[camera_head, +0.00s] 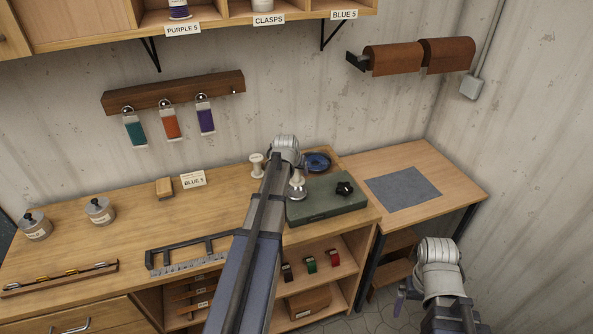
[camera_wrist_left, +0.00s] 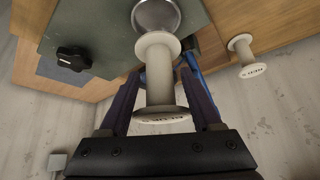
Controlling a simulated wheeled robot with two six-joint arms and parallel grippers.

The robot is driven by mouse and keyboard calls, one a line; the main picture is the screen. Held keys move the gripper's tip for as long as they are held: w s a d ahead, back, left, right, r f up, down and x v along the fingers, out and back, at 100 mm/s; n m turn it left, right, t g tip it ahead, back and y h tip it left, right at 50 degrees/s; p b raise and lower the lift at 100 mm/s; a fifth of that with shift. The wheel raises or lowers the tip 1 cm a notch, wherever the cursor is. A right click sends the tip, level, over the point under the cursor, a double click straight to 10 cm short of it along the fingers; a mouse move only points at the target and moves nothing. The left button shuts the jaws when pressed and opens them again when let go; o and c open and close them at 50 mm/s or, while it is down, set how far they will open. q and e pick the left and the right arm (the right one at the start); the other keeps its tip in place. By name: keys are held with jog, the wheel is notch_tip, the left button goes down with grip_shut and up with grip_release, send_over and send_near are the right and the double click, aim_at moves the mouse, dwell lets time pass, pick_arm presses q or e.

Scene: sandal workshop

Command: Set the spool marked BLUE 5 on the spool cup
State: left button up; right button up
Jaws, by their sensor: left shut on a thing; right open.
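My left gripper (camera_wrist_left: 160,88) is shut on a cream spool (camera_wrist_left: 159,75), with one finger on each side of it. In the head view this spool (camera_head: 298,179) shows beside my left wrist, above a round metal cup (camera_head: 298,194) on the green base. The cup (camera_wrist_left: 156,14) lies just beyond the spool's far flange in the wrist view; I cannot tell whether they touch. My right gripper (camera_head: 404,292) is open at the lower right, mostly hidden by its wrist, away from the bench.
A grey mat (camera_head: 402,187) lies on the right table.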

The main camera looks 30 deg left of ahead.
aim_at(296, 182)
pick_arm(q)
jog(key=shift+f+b, duration=2.35)
jog(key=shift+f, duration=0.2)
jog(key=shift+f+b, duration=0.6)
jog(key=o, duration=1.1)
jog(key=shift+c, duration=0.2)
jog(key=shift+s+r, duration=0.1)
jog(key=shift+r, duration=0.05)
jog(key=p+v, duration=0.9)
jog(key=v, duration=0.1)
jog(key=shift+s+r, duration=0.15)
jog(key=shift+r, duration=0.15)
jog(key=shift+f, duration=0.15)
